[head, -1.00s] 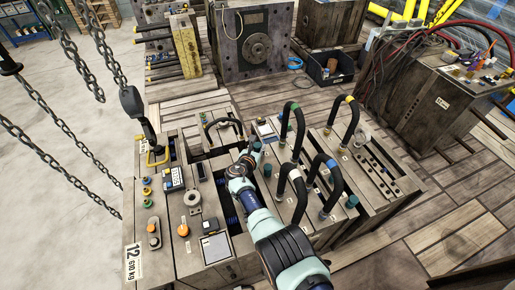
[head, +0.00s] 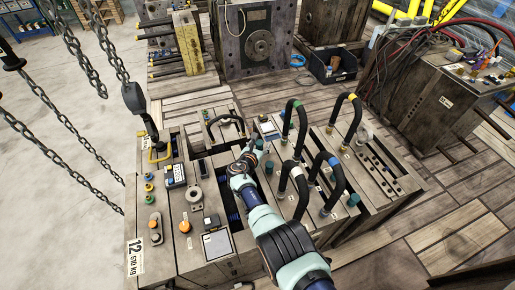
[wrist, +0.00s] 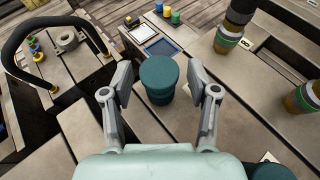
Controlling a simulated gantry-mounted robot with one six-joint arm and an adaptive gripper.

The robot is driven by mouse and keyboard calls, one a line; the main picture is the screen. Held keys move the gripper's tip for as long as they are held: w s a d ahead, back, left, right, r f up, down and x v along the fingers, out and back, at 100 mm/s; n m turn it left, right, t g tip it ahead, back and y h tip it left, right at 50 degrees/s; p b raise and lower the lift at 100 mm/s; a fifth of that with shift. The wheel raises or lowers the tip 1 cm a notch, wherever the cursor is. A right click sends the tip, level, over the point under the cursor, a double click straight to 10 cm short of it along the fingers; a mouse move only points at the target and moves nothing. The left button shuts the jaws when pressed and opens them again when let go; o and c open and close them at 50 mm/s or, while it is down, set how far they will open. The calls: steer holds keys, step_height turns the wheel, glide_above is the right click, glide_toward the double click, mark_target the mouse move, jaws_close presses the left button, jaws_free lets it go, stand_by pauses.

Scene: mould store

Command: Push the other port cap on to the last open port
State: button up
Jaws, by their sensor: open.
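My gripper (wrist: 163,78) is open. Its two fingers stand on either side of a teal port cap (wrist: 159,82) with small gaps, so it does not grip it. In the head view this cap (head: 259,145) shows just beyond my gripper (head: 252,150). The cap stands upright on the mould top; its underside is hidden, so I cannot tell whether it sits on a port. A second teal cap (wrist: 270,173) is cut off at the bottom right of the wrist view; it also shows in the head view (head: 269,167). Another blue-teal cap (head: 353,200) stands farther right.
Black looped hoses with green (head: 286,125), yellow (head: 354,97) and blue (head: 333,163) bands rise to the right of my arm. A black handle loop (wrist: 42,40) is left in the wrist view. Chains (head: 60,140) hang at left. A tablet (head: 216,244) lies on the near mould.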

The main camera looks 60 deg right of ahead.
steer(key=shift+a, duration=0.1)
steer(key=v, duration=1.1)
steer(key=shift+a+r, duration=0.2)
steer(key=shift+a, duration=0.15)
